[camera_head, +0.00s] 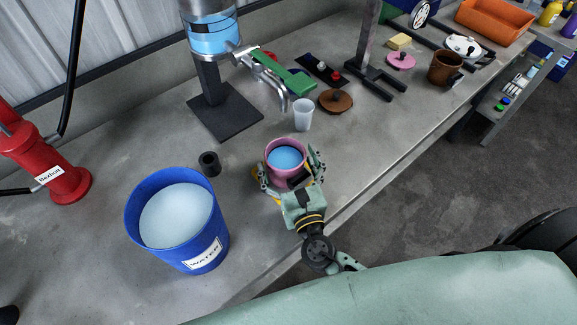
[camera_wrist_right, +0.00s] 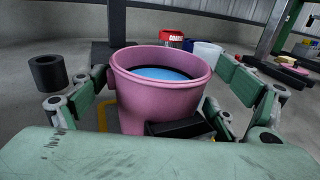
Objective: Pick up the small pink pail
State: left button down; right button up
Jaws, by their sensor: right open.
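The small pink pail (camera_head: 284,170) stands upright near the front edge of the workbench, with blue liquid (camera_head: 286,158) inside. In the right wrist view the pail (camera_wrist_right: 160,88) fills the middle of the picture. My right gripper (camera_head: 288,177) is open, with one finger on each side of the pail. In the wrist view its fingers (camera_wrist_right: 165,95) flank the pail with visible gaps at the front. Whether the fingertips touch the pail is hard to tell. My left gripper is not in view.
A big blue water bucket (camera_head: 217,246) stands left of the pail. A small black cylinder (camera_head: 210,163), a white cup (camera_head: 303,115) and a brown lid (camera_head: 335,101) are nearby. A dispenser column (camera_head: 208,80) stands behind. Bare bench lies to the right.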

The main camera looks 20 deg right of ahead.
jog(key=shift+s, duration=0.1)
jog(key=c, duration=0.9)
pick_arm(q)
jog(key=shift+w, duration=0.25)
pick_arm(e)
jog(key=shift+r, duration=0.1)
jog(key=c, duration=0.8)
